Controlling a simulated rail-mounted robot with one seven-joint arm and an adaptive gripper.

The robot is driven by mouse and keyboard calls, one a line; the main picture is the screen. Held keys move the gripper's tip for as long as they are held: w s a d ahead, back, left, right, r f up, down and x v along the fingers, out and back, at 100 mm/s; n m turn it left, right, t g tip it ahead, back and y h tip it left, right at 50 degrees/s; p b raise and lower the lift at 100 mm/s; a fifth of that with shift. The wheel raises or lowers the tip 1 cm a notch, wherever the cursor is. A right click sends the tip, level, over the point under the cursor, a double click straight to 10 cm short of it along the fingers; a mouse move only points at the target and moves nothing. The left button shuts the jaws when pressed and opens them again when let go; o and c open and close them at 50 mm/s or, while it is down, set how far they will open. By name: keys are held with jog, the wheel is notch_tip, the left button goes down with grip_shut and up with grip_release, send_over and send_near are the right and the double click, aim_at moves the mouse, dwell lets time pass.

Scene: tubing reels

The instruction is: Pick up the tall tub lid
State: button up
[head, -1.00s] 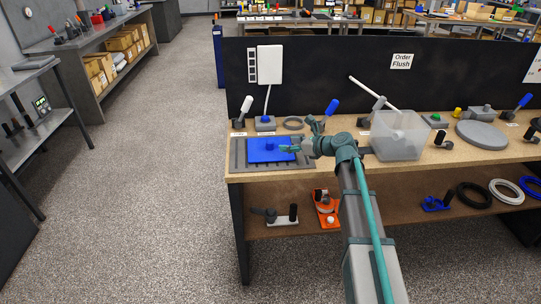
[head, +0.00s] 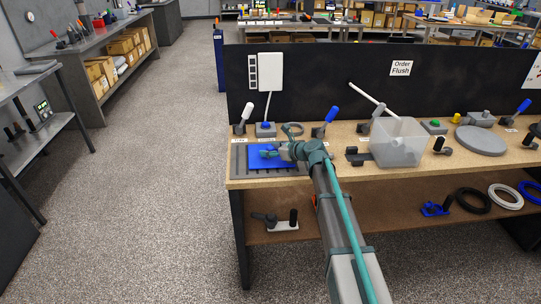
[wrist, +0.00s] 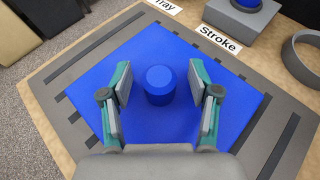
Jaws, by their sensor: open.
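A flat blue square lid (head: 285,162) with a round blue knob (wrist: 160,85) at its middle lies on a grey slotted tray (head: 240,160) at the left end of the bench. I take it to be the tall tub lid. My gripper (wrist: 159,78) is open in the wrist view, with one finger on each side of the knob. A gap of blue shows on either side, so the fingers look apart from it. In the head view my gripper (head: 270,153) is over the lid and hides the knob and part of the plate.
A clear tub (head: 398,145) stands right of my arm. Behind the tray are a grey box with a blue button (head: 265,129), a grey ring (head: 292,129) and levers with white (head: 243,112) and blue (head: 331,110) handles. A dark partition (head: 330,80) backs the bench.

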grip_shut()
dwell(0.3)
